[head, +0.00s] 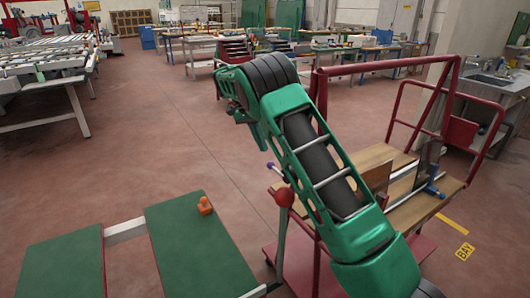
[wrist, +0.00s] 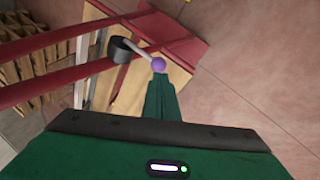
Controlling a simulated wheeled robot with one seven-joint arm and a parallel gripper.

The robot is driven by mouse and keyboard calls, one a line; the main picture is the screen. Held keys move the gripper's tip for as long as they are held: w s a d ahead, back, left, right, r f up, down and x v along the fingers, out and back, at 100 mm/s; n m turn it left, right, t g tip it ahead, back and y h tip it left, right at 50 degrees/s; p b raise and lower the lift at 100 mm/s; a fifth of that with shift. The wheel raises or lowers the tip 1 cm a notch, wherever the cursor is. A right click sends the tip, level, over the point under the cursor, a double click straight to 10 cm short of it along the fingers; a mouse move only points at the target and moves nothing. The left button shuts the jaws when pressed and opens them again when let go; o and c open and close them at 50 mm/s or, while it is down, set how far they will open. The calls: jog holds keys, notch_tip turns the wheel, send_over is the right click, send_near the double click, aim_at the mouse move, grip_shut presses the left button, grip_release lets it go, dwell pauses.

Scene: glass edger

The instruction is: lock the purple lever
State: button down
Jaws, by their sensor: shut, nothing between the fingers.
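The purple lever shows in the wrist view as a purple ball (wrist: 159,65) on a pale rod that runs up-left to a dark round hub (wrist: 121,47) by a red rail. A small purple spot (head: 270,165) beside my arm in the head view looks like the same ball. My gripper (wrist: 160,80) is shut, with its green fingers together and nothing held. In the wrist view its tips appear just below the ball; I cannot tell whether they touch it. In the head view my arm hides the rest of the lever and the fingers are not clear.
A red-framed cart (head: 398,122) with wooden decks stands behind and right of my arm. A red knob (head: 285,197) on a grey stem rises close to my arm. Green-topped supports (head: 185,240) lie front left, one bearing an orange item (head: 205,206). The floor at centre left is clear.

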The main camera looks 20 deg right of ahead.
jog(key=s+a+r, duration=0.4)
jog(key=a+r, duration=0.2)
jog(key=a, duration=0.2)
jog(key=shift+a, duration=0.4)
jog(key=shift+d, duration=0.1)
jog(key=s+d+r+n+t+y, duration=0.25)
jog(key=s+d+r+n, duration=0.2)
jog(key=s+d, duration=0.6)
jog(key=s+a+f+n+t, duration=0.1)
jog(key=s+a+n+t, duration=0.1)
jog(key=s, duration=0.5)
jog(key=s+a+f+n+t+y, duration=0.1)
jog(key=s+a+f+n, duration=0.15)
jog(key=s, duration=0.45)
jog(key=s+a+f+n+t, duration=0.1)
jog(key=s+n+t, duration=0.15)
jog(key=s, duration=0.45)
jog(key=s+d+m+g, duration=0.2)
jog(key=s+d, duration=0.3)
jog(key=s, duration=0.3)
jog(key=s+d+f+m+g, duration=0.1)
jog(key=s+d+m+g, duration=0.2)
jog(key=s+d, duration=0.3)
jog(key=s+m, duration=0.1)
jog(key=s, duration=0.1)
jog(key=shift+s+d+f, duration=0.25)
jog(key=shift+s, duration=0.05)
